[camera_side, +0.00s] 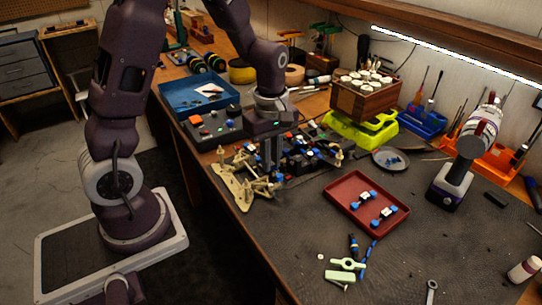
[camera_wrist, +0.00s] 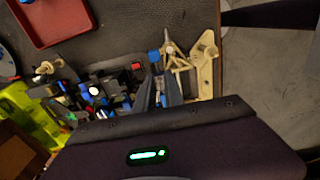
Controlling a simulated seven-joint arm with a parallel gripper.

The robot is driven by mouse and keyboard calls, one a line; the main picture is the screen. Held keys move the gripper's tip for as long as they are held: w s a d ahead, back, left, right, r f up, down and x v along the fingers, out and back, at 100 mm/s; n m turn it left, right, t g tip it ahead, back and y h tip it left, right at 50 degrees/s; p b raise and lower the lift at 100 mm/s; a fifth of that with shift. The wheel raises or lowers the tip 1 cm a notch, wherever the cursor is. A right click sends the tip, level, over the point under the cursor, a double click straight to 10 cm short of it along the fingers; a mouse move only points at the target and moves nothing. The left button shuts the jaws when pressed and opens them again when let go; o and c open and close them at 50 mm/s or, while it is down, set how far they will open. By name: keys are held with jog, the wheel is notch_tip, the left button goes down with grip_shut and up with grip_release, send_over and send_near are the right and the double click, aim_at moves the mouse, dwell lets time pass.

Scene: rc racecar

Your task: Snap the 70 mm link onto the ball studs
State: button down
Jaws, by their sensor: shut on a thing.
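The race car chassis, with black and blue parts (camera_side: 312,155) and beige suspension arms (camera_side: 240,192), stands on the dark mat. My gripper (camera_side: 272,168) points down over its beige end. In the wrist view my gripper (camera_wrist: 158,90) has its fingers close together by the beige arms (camera_wrist: 180,62). A blue link end (camera_wrist: 154,56) shows just beyond the fingertips; the rest of the held link is hidden between the fingers. I cannot tell whether it touches a ball stud. Two links with blue ends and pale middles (camera_side: 384,216) lie in the red tray.
The red tray (camera_side: 345,208) is right of the car. A yellow-green stand (camera_side: 352,132) with a wooden box (camera_side: 360,103) is behind it. A black control box (camera_side: 212,128) and a blue bin (camera_side: 185,98) are at left. A drill (camera_side: 462,165) stands at right.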

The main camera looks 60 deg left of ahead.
jog(key=shift+f, duration=0.65)
jog(key=c, duration=1.3)
grip_release()
jog(key=shift+c, duration=0.2)
notch_tip(320, 180, up, 7)
jog(key=shift+r, duration=0.1)
